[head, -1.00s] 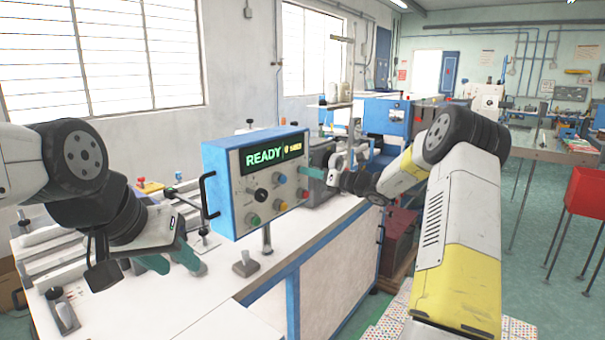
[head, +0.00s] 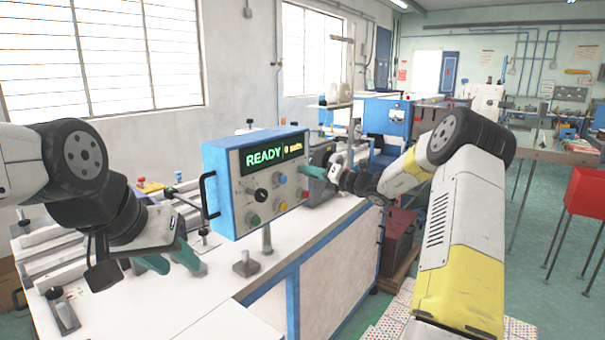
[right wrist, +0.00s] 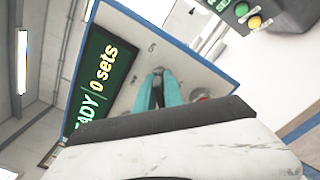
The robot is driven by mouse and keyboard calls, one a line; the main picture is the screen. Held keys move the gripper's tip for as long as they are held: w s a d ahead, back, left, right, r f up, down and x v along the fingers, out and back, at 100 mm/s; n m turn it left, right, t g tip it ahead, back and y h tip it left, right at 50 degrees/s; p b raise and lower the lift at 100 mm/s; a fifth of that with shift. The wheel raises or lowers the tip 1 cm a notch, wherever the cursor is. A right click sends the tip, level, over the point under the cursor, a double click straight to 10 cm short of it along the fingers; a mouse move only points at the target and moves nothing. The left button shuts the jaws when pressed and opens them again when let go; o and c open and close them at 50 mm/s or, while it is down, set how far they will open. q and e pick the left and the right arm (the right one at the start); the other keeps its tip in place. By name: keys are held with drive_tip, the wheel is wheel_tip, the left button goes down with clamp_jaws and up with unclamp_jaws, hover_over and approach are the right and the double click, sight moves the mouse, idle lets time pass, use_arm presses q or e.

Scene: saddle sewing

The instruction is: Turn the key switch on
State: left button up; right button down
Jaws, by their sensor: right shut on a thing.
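The blue control box (head: 222,190) stands on a post above the white table, its lit display (head: 271,157) reading READY and 0 sets. My right gripper (head: 304,170) is at the upper right of its front panel. In the right wrist view its teal fingers (right wrist: 158,80) are closed around a small grey part, which appears to be the key switch (right wrist: 158,71); the fingers hide most of it. My left gripper (head: 186,267) is open and empty, low over the table to the left of the box.
The panel also carries a black knob (head: 261,195), a green button (head: 253,220) and several other controls. Metal fixtures (head: 60,310) stand on the table at the left. A red bin (head: 586,192) stands far right.

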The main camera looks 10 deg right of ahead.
drive_tip(key=shift+w+a+r, duration=0.1)
drive_tip(key=shift+a+r, duration=0.05)
drive_tip(key=shift+r, duration=0.25)
drive_tip(key=c, duration=1.6)
unclamp_jaws()
drive_tip(key=shift+o, duration=0.2)
drive_tip(key=shift+f, duration=0.15)
drive_tip(key=shift+w+a+f, duration=0.1)
drive_tip(key=shift+f, duration=0.1)
drive_tip(key=shift+d, duration=0.25)
drive_tip(key=v, duration=0.7)
drive_tip(key=shift+s, duration=0.4)
drive_tip(key=shift+d, duration=0.15)
